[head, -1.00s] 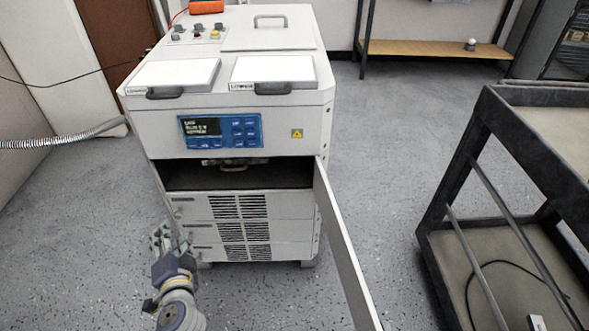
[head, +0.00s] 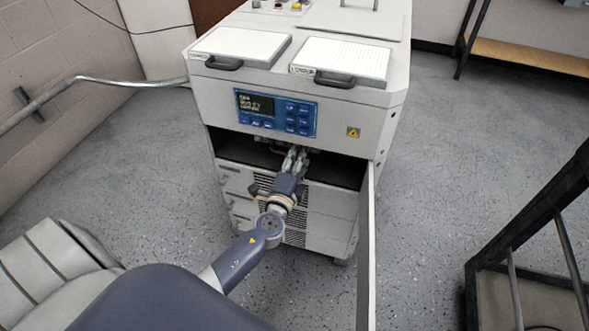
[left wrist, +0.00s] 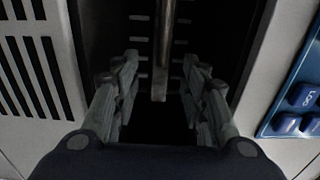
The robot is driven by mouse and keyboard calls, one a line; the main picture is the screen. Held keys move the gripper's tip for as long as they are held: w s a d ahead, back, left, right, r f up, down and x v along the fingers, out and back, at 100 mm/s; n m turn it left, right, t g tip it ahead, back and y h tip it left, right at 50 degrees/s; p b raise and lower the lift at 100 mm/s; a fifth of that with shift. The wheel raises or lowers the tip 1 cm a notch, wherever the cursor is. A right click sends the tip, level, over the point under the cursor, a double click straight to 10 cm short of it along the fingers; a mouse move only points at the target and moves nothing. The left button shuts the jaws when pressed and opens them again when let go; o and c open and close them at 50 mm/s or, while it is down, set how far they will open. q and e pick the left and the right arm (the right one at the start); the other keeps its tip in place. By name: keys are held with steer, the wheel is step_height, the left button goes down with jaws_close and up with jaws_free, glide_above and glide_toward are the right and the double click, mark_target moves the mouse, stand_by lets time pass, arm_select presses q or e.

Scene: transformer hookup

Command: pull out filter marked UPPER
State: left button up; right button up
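My left gripper (head: 296,153) reaches into the open dark bay (head: 340,170) in the front of the white cabinet (head: 225,120). In the left wrist view the left gripper (left wrist: 160,66) is open, with a grey metal bar (left wrist: 163,45), likely a handle, between its fingers. There are visible gaps between the bar and both fingers. No UPPER mark is readable inside the bay. Two white filter-like panels with dark handles lie on the cabinet top, one left (head: 240,46) and one right (head: 342,61). Their small front labels are too blurred to read. My right gripper is out of view.
The cabinet's door (head: 366,250) stands open at the right of the bay. A blue control panel (head: 276,113) sits above the bay, and vented drawer fronts (head: 325,200) lie below. A dark-framed cart (head: 530,240) stands at the right. Floor between is clear.

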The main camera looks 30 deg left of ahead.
arm_select(q)
steer(key=shift+x, duration=1.7)
jaws_close()
